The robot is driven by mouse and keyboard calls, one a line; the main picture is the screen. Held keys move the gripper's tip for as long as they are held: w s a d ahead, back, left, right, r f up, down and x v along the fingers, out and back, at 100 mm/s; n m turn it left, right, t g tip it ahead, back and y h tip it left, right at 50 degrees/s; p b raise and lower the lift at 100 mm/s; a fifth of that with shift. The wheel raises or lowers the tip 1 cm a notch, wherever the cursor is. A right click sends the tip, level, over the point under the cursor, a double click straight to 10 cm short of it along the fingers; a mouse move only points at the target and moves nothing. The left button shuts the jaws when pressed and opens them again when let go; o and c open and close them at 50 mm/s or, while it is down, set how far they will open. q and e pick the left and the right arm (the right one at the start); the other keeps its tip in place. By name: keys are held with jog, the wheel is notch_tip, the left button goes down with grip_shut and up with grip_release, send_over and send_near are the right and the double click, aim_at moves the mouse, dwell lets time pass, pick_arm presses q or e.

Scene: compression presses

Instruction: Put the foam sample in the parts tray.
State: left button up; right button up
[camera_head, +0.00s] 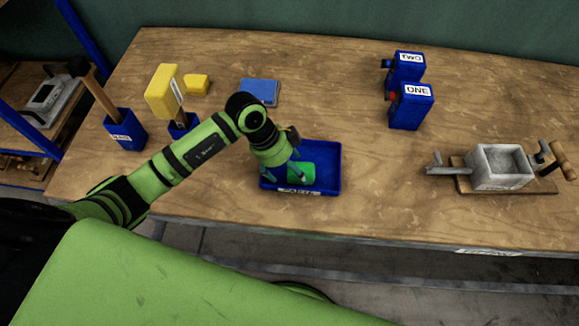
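The blue parts tray (331,162) sits on the wooden table near its front edge, with a partly hidden label on its front wall. A green block, which looks like the foam sample (303,172), is inside the tray's outline. My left gripper (296,177) points down over the tray, with its fingers at the green block. One finger shows in front of the block and another near its left side. Whether the fingers press on the block, and whether it rests on the tray floor, I cannot tell. My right gripper is not in view.
Blue presses marked ONE (411,108) and TWO (405,70) stand at the back. A grey metal box on a board (500,168) is at right. A blue holder (126,130), a yellow block (163,92) and a blue pad (259,91) are at left. The middle right is clear.

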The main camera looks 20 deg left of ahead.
pick_arm(q)
jog(key=shift+r, duration=0.25)
jog(key=b+v, duration=0.1)
jog(key=v, duration=1)
jog(key=shift+a+r+b, duration=0.15)
jog(key=shift+r+b, duration=0.2)
jog(key=shift+r, duration=0.05)
